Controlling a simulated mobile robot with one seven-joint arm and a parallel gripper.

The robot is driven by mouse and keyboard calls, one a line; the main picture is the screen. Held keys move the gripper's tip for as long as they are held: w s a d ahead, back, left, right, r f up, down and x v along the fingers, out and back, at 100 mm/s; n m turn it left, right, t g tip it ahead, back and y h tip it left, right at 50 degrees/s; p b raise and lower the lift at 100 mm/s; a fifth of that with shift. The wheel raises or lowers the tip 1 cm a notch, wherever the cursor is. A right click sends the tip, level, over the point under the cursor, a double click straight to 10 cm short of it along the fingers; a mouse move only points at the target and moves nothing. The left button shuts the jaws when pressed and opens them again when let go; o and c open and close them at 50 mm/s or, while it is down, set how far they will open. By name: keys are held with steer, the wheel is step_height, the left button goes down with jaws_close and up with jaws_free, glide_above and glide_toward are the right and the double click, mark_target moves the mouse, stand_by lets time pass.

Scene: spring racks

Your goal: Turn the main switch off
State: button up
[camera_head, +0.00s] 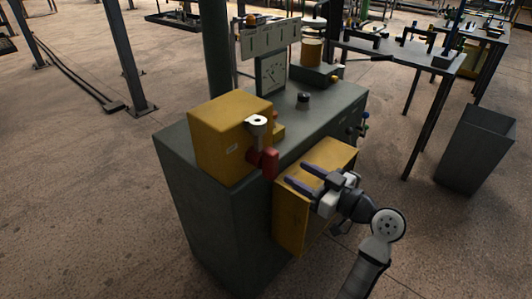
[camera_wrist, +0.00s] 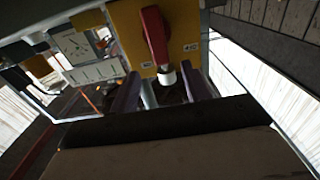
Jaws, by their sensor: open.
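The main switch is a yellow box (camera_head: 225,138) on top of a grey-green cabinet, with a red handle (camera_head: 264,163) on a pale metal shaft. In the head view the handle's red end is low, by the cabinet's front edge. My gripper (camera_head: 298,178) is open and empty, just right of the red handle and apart from it, its fingers pointing toward it. In the wrist view the red handle (camera_wrist: 155,35) and part of the yellow box (camera_wrist: 185,25) show beyond my open gripper (camera_wrist: 163,90). Small labels on the box are unreadable.
The grey-green cabinet (camera_head: 195,190) carries a gauge panel (camera_head: 272,72), a black knob (camera_head: 303,98) and a yellow cylinder (camera_head: 312,52). A yellow box (camera_head: 290,222) on its front lies beneath my gripper. A dark bin (camera_head: 477,150) and tables stand right.

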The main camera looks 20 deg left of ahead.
mark_target(266, 155)
steer(key=p+x, duration=0.2)
steer(key=x, duration=0.9)
steer(key=shift+w+a, duration=0.1)
steer(key=shift+a, duration=0.15)
steer(key=shift+c, duration=0.2)
